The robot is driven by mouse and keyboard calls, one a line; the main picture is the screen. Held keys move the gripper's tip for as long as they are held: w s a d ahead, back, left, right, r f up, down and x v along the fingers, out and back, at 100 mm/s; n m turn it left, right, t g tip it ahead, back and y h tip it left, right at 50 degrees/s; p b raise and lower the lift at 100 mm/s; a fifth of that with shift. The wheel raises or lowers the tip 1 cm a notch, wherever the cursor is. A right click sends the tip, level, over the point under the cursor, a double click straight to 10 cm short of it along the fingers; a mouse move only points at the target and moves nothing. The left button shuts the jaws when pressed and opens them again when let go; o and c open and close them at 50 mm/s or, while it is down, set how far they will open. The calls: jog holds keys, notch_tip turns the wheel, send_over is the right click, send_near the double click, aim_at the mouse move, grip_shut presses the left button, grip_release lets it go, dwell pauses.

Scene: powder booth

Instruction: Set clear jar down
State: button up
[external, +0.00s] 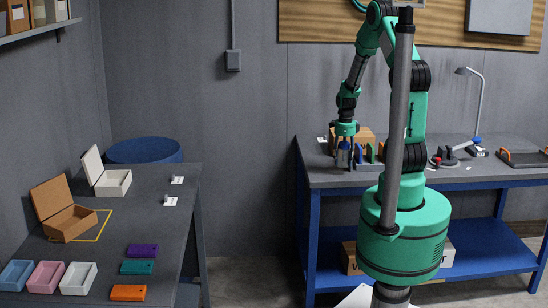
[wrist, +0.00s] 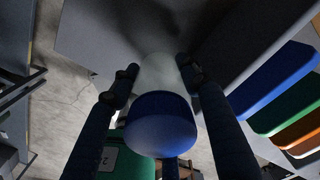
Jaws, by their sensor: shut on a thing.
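The clear jar has a pale, whitish body (wrist: 158,72) and a blue lid (wrist: 160,125), which faces the wrist camera. My gripper (wrist: 159,76) is shut on it, with one finger on each side of the body. In the external view my gripper (external: 346,155) points down over the left part of the grey bench top (external: 318,176). The jar is mostly hidden between the fingers there, and I cannot tell whether its base touches the bench.
Blue, green and orange upright panels (wrist: 285,85) stand close to the right of the jar in the wrist view. A cardboard box (external: 367,134) is behind my gripper. A lamp (external: 480,100) and a black tray (external: 522,158) are farther right. The bench's left edge is near.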

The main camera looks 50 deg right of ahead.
aim_at(344, 143)
jog(key=shift+f+b, duration=0.5)
jog(key=shift+f, duration=1.25)
jog(key=o, duration=1.4)
jog(key=shift+f, duration=0.15)
notch_tip(344, 143, up, 12)
jog(key=shift+r+p, duration=0.15)
jog(key=shift+p, duration=1.05)
